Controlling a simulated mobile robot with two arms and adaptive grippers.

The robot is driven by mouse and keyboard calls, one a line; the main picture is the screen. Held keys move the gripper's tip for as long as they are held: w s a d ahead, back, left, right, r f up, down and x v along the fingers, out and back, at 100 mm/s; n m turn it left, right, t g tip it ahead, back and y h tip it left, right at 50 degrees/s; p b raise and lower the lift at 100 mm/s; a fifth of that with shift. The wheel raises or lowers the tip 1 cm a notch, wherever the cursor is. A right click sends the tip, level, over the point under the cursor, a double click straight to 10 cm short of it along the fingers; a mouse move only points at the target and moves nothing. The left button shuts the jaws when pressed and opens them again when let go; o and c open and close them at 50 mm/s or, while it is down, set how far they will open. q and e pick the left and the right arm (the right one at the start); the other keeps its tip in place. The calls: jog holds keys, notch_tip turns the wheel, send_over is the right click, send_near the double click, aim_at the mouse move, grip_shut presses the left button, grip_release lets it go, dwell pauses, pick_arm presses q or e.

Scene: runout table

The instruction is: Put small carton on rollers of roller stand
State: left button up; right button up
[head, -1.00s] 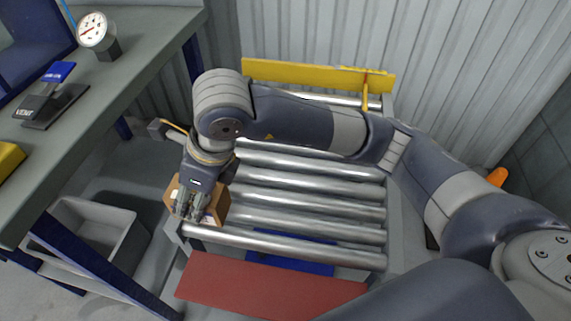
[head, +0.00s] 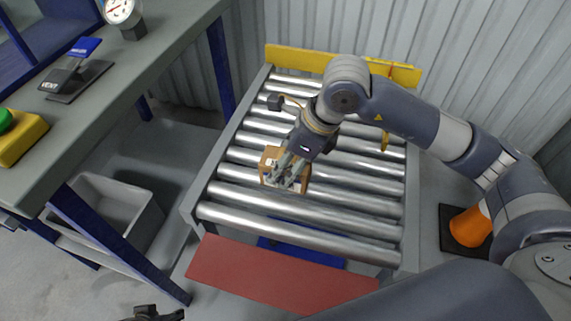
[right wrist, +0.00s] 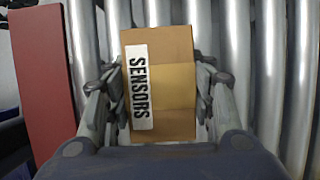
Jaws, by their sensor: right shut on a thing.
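The small carton (head: 270,160) is brown, with a white "SENSORS" label that reads in the right wrist view (right wrist: 176,85). My right gripper (head: 288,176) is shut on it, with a finger on each side of the carton. The carton is over the rollers (head: 330,211) of the roller stand (head: 198,190), toward their left part. I cannot tell whether it touches them. A dark piece at the bottom edge of the head view looks like the tip of my left gripper (head: 152,314); its fingers are not clear.
A yellow board (head: 300,56) closes the stand's far end, and a red panel (head: 270,275) lies at its near end. A workbench (head: 165,50) with a gauge (head: 120,10) is at left, a grey bin (head: 120,205) below it. An orange cone (head: 470,226) stands at right. Several rollers are bare.

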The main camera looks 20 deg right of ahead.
pick_arm(q)
jog(key=shift+r, duration=0.15)
pick_arm(e)
jog(key=shift+f, duration=0.25)
jog(key=o, duration=1.2)
jog(key=shift+c, duration=0.2)
pick_arm(q)
jog(key=shift+r, duration=0.15)
jog(key=shift+r, duration=0.1)
pick_arm(e)
jog(key=shift+r, duration=0.35)
jog(key=p+v, duration=0.2)
jog(key=v, duration=0.9)
jog(key=shift+s+d+r, duration=0.15)
jog(key=shift+s+d, duration=0.05)
pick_arm(q)
notch_tip(320, 180, down, 8)
jog(key=shift+w+d+r, duration=0.15)
jog(key=shift+w+r, duration=0.05)
jog(key=shift+r, duration=0.05)
